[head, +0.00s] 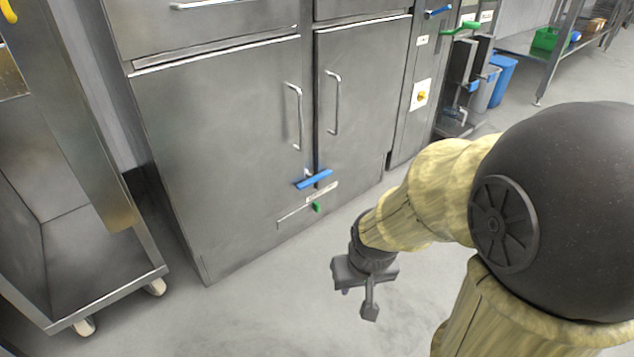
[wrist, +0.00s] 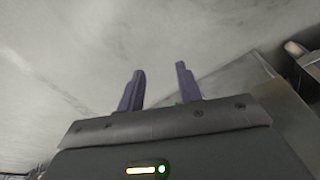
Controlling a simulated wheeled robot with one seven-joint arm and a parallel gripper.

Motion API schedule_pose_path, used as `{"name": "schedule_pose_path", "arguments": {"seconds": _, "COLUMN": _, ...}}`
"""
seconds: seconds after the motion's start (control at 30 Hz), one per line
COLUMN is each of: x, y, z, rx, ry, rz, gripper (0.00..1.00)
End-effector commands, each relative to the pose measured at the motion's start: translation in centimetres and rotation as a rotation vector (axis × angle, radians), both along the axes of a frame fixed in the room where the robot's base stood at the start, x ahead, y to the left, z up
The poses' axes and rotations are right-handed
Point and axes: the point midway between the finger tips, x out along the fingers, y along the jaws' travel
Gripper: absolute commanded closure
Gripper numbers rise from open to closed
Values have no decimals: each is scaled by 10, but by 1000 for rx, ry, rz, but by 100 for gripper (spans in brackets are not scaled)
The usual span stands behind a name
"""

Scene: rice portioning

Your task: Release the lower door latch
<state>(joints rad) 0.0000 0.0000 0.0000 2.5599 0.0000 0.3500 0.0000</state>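The tall steel cabinet has two lower doors, a wide left door (head: 225,130) and a narrower right door (head: 357,90), both closed. A blue latch handle (head: 313,179) sits low across the seam between them. Just below it are a small label plate (head: 322,191) and a green-tipped lever (head: 316,207) on a thin bar. I cannot tell which of the two is the lower latch. My gripper (head: 358,300) is over the floor, in front of and below the latch area, apart from it. In the wrist view its two purple fingers (wrist: 160,70) are spread and empty.
A wheeled steel cart (head: 105,300) stands at the left. Vertical handles (head: 296,115) are on the doors. Another blue handle (head: 438,12) and green lever (head: 465,28) are higher up at the right. Blue bins (head: 502,80) stand beyond. The floor before the doors is clear.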

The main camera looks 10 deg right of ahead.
Motion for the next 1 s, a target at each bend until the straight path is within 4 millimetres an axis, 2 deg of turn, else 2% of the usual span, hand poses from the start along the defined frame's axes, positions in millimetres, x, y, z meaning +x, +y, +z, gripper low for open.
{"name": "schedule_pose_path", "arguments": {"seconds": 0.03, "x": 0, "y": 0, "z": 0, "rx": 0, "ry": 0, "rz": 0, "gripper": 75}}
{"name": "schedule_pose_path", "arguments": {"seconds": 0.17, "x": 0, "y": 0, "z": 10, "rx": 0, "ry": 0, "rz": 0, "gripper": 100}}
{"name": "schedule_pose_path", "arguments": {"seconds": 0.37, "x": 0, "y": 0, "z": 52, "rx": 0, "ry": 0, "rz": 0, "gripper": 100}}
{"name": "schedule_pose_path", "arguments": {"seconds": 1.0, "x": 0, "y": 0, "z": 214, "rx": 0, "ry": 0, "rz": 0, "gripper": 100}}
